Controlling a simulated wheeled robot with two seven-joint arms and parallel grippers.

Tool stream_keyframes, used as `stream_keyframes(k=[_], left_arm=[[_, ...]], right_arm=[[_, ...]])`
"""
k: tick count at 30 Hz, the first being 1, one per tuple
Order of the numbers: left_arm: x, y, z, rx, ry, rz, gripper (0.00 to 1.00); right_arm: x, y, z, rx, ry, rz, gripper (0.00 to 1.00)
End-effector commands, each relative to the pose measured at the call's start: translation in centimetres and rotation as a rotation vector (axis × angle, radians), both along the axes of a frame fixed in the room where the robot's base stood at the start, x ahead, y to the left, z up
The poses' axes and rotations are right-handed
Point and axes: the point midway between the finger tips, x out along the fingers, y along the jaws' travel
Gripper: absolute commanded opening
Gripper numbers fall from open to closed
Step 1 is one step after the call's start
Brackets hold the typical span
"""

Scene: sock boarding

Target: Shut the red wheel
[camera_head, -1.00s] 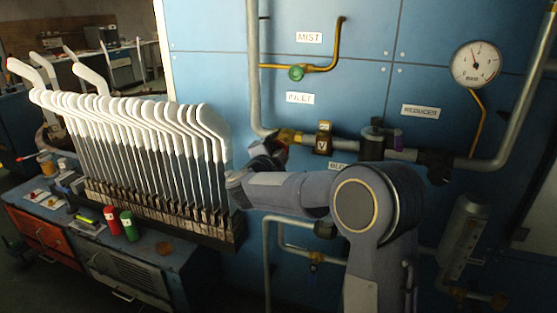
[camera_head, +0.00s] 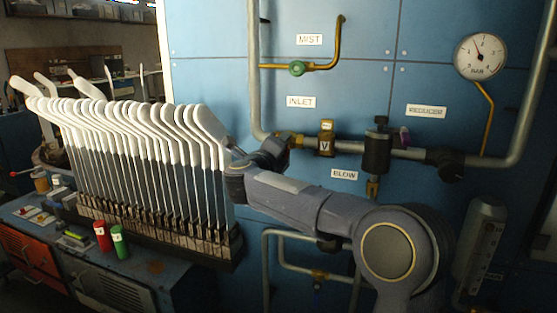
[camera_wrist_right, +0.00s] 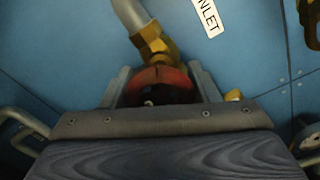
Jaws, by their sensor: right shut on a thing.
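The red wheel (camera_wrist_right: 160,76) shows in the right wrist view at the foot of a brass fitting (camera_wrist_right: 153,42) on a grey pipe. My right gripper (camera_wrist_right: 160,88) has one finger on each side of the wheel and is shut on it. Its lower part is hidden by the gripper body. In the head view my right gripper (camera_head: 277,153) is at the pipe bend below the INLET label (camera_head: 300,102), and it hides the wheel there. My left gripper is in neither view.
A rack of boards with white socks (camera_head: 150,130) stands close left of my right arm. A brass block marked V (camera_head: 326,138), a dark reducer (camera_head: 376,150) and a pressure gauge (camera_head: 480,56) are to the right. A green wheel (camera_head: 297,68) is above.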

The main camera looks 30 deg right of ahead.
Motion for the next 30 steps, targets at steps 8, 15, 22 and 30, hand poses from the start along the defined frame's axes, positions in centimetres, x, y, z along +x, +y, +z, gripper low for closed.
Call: stream_keyframes(k=[8,15,22,30], left_arm=[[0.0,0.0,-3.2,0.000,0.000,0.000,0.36],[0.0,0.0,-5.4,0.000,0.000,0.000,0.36],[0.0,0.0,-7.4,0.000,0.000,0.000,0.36],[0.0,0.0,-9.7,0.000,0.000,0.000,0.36]], right_arm=[[0.0,0.0,-0.6,0.174,-0.199,-0.001,0.32],[-0.1,0.0,-0.6,0.322,-0.372,-0.001,0.32],[-0.1,-0.1,-0.6,0.465,-0.537,-0.002,0.32],[-0.1,-0.1,-0.5,0.631,-0.732,-0.002,0.32]])
